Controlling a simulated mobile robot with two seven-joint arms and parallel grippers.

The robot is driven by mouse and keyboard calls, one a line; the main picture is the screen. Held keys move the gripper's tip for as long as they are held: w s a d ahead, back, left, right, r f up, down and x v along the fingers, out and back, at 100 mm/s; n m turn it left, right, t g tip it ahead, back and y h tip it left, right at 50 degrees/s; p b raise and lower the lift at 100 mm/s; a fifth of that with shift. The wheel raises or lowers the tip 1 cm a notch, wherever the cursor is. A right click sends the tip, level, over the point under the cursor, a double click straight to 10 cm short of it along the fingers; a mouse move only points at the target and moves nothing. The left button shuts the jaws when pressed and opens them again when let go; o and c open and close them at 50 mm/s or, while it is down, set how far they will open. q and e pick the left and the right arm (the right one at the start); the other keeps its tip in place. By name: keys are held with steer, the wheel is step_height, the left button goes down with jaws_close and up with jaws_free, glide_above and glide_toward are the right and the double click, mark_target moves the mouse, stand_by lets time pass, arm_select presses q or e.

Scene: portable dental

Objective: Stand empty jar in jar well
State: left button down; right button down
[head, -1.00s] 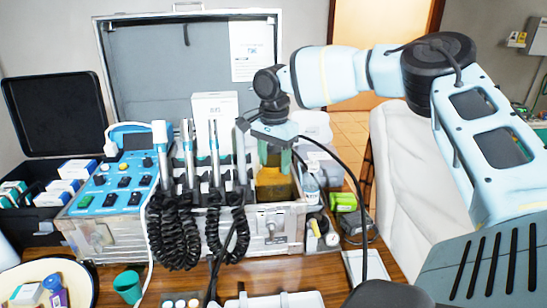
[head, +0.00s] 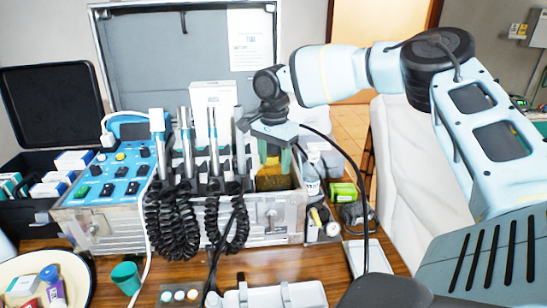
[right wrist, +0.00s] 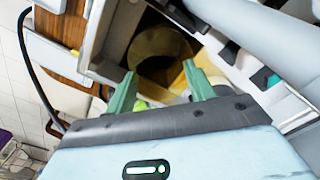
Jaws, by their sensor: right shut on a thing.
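My right gripper (head: 276,160) hangs fingers-down over the right end compartment of the metal case (head: 272,218). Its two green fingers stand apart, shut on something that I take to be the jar. In the right wrist view the fingers (right wrist: 162,84) point into a dark, square-walled compartment. A round tan-amber form (right wrist: 160,48) shows just beyond the fingertips; I cannot tell clearly whether it is the jar or the well. In the head view an amber patch (head: 272,183) shows below the fingers. The jar's lower end and the well are mostly hidden. My left gripper is not in view.
Several handpieces (head: 185,145) with coiled black cords stand left of the compartment. A blue control panel (head: 115,178) is further left. A spray bottle (head: 311,182) and a green box (head: 343,192) stand close to the right.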

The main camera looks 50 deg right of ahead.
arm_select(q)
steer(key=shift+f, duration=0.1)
arm_select(e)
steer(key=shift+f, duration=0.15)
stand_by(0.3)
steer(key=shift+c, duration=2.3)
jaws_free()
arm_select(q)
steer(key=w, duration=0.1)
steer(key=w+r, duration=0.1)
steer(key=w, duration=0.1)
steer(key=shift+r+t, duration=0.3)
arm_select(e)
step_height(320, 180, up, 8)
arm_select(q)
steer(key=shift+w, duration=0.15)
arm_select(e)
steer(key=shift+f, duration=0.1)
